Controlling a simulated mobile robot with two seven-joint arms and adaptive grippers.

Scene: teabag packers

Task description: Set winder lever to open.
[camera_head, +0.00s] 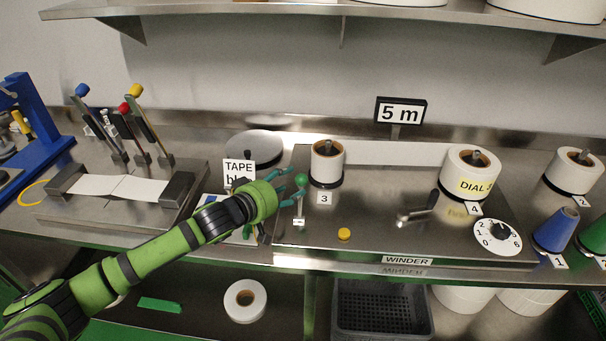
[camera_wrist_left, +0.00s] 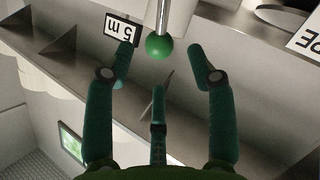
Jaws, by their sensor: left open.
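The winder (camera_head: 370,235) is a steel box on the bench with a "WINDER" label on its front. Its lever, with a green ball knob (camera_head: 301,180) on a thin metal stem, stands roughly upright near the box's left end, above a small white label too small to read. My left gripper (camera_head: 288,186) is open, just left of the knob, with its green fingers spread. In the left wrist view the knob (camera_wrist_left: 159,46) shows between the fingertips (camera_wrist_left: 163,58), with gaps on both sides and no clear contact. My right gripper is not in view.
Paper rolls on spindles (camera_head: 326,163) (camera_head: 470,172), a crank (camera_head: 418,212), a yellow button (camera_head: 344,234) and a numbered dial (camera_head: 498,237) sit on or near the winder. A "TAPE" sign (camera_head: 239,170) stands behind my left wrist. A "5 m" sign (camera_head: 400,111) stands behind.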

